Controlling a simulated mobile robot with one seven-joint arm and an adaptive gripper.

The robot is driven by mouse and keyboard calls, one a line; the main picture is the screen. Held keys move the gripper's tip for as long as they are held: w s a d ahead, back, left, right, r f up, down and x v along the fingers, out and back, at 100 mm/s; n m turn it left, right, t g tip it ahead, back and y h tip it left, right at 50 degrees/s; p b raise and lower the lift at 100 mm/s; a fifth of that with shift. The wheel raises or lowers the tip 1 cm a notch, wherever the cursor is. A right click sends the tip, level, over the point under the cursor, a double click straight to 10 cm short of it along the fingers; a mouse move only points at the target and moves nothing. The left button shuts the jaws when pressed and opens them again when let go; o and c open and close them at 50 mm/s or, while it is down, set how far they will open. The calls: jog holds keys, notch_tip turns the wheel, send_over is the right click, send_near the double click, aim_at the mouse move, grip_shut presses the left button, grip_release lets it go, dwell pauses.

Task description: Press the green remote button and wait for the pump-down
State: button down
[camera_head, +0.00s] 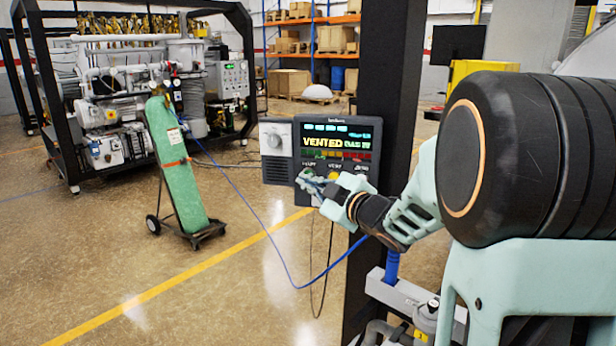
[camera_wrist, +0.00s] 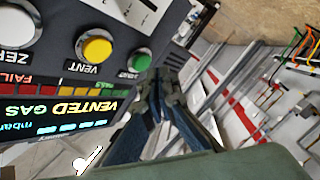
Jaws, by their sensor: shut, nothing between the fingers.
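The control box (camera_head: 337,143) on the dark post shows "VENTED" in yellow on its display, which also shows upside down in the wrist view (camera_wrist: 62,108). The green button (camera_wrist: 139,61) sits at the end of its button row, beside the yellow button marked VENT (camera_wrist: 95,48). In the head view my gripper covers the green button's area. My gripper (camera_head: 308,184) is shut and empty, in front of the box's lower left. In the wrist view its fingertips (camera_wrist: 162,78) are just beside the green button; I cannot tell whether they touch the panel.
A green gas cylinder (camera_head: 174,165) stands on a wheeled cart at left, before the framed furnace machinery (camera_head: 120,100). A blue cable (camera_head: 262,228) runs from near the cylinder across to the post. The dark post (camera_head: 391,80) rises behind the box. The floor at front left is clear.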

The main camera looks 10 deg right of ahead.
jog(key=shift+w, duration=0.1)
dwell(0.5)
jog(key=shift+w+d, duration=0.2)
jog(key=shift+w, duration=0.1)
jog(key=shift+w+d, duration=0.15)
jog(key=shift+w, duration=0.2)
dwell(0.6)
dwell(0.3)
jog(key=shift+s+a+b, duration=0.3)
jog(key=shift+s+b, duration=0.15)
jog(key=shift+s, duration=0.3)
jog(key=s, duration=0.1)
jog(key=s+a, duration=0.1)
jog(key=s, duration=0.1)
jog(key=s+a+b, duration=0.1)
jog(key=shift+s, duration=0.25)
dwell(0.4)
